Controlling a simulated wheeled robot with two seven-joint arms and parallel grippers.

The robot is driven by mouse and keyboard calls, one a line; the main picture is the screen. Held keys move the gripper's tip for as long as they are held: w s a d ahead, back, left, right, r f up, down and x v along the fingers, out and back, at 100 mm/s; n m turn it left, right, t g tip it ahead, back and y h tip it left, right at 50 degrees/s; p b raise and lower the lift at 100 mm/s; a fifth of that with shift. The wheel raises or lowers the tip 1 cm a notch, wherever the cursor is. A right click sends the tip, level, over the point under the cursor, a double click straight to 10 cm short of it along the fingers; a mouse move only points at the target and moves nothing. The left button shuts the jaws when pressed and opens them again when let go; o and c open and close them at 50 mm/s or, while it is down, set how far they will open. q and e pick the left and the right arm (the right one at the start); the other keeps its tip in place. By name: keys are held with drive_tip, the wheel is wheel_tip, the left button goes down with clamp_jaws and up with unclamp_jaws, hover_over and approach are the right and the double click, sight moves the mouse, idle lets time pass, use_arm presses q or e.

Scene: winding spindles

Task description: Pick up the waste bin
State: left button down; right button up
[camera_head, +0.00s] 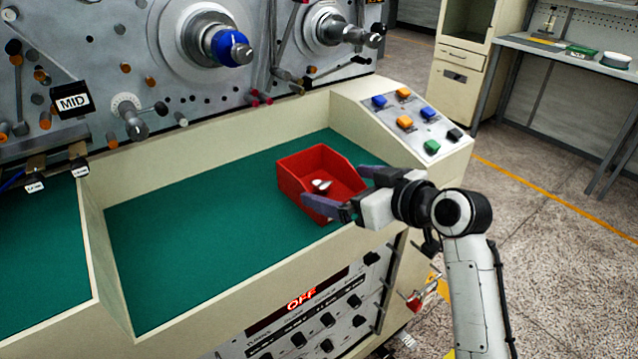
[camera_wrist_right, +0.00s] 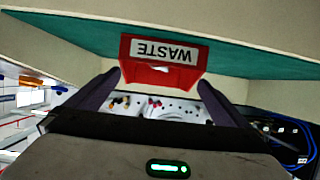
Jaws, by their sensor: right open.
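The waste bin is a red open-topped box (camera_head: 296,178) on the green surface of the machine's recessed tray, near its right end. A small whitish item (camera_head: 321,186) lies inside it. In the right wrist view its red front with an upside-down WASTE label (camera_wrist_right: 163,52) shows ahead, between the fingers. My right gripper (camera_head: 349,190) is open at the bin's near right side, one finger by the front wall and one by the right side. I cannot tell whether the fingers touch it. In the right wrist view the two dark fingers (camera_wrist_right: 160,92) are spread apart. My left gripper is not in view.
The tray's cream front rim (camera_head: 230,282) runs below the bin, and a sloped button panel (camera_head: 412,118) stands to the right. The green surface (camera_head: 190,225) left of the bin is clear. Spindles (camera_head: 230,48) stick out from the machine face behind.

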sight(322, 181)
drive_tip(key=x, duration=0.8)
drive_tip(key=shift+f, duration=0.2)
drive_tip(key=shift+d, duration=0.1)
drive_tip(key=c, duration=0.8)
drive_tip(key=shift+o, duration=0.2)
drive_tip(key=shift+r, duration=0.1)
